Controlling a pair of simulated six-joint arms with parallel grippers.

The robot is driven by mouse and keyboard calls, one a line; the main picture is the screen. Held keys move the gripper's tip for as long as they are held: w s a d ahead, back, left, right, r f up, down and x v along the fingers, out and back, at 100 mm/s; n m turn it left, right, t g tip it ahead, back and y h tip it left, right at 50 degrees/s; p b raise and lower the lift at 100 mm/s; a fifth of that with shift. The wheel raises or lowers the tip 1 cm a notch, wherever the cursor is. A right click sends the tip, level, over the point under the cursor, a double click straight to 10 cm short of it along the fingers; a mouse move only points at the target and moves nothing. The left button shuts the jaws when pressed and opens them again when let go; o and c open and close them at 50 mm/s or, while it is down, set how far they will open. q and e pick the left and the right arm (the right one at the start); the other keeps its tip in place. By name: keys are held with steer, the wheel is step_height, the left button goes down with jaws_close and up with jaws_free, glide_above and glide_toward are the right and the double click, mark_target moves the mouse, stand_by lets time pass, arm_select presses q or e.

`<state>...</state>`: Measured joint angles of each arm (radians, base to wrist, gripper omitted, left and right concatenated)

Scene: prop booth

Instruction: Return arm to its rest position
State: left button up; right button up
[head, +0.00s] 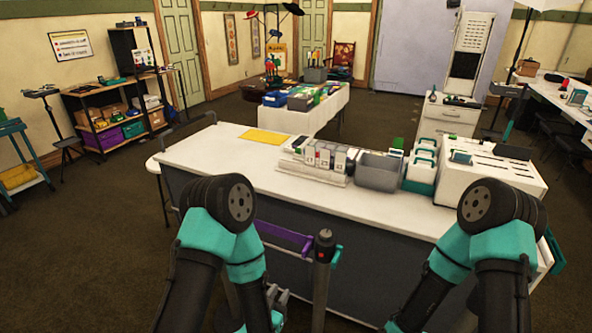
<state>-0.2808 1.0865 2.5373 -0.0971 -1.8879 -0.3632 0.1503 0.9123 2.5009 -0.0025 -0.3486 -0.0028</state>
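My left arm (220,215) is folded at the bottom of the head view, in front of the near side of the white table. Its gripper (278,297) shows only as a small grey part low in the picture, partly hidden by the arm; I cannot tell if it is open. It is below the tabletop and apart from the things on it. My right arm (492,225) is bent in the same way at the lower right, and its gripper is not visible.
The white table (215,160) holds a yellow sheet (265,136), a row of numbered holders (320,158), a grey bin (378,172), teal-handled cases (421,167) and a white slotted box (490,178). A purple bar (284,236) and dark post (322,270) stand close to my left arm.

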arm_select(q)
steer(key=s+a+f+n+g+y, duration=0.3)
steer(key=s+a+f+n+g, duration=0.3)
steer(key=s+a+f+g, duration=0.8)
steer(key=shift+a+f+g, duration=0.7)
steer(key=shift+a+f, duration=0.15)
steer(key=shift+a, duration=0.1)
stand_by(1.8)
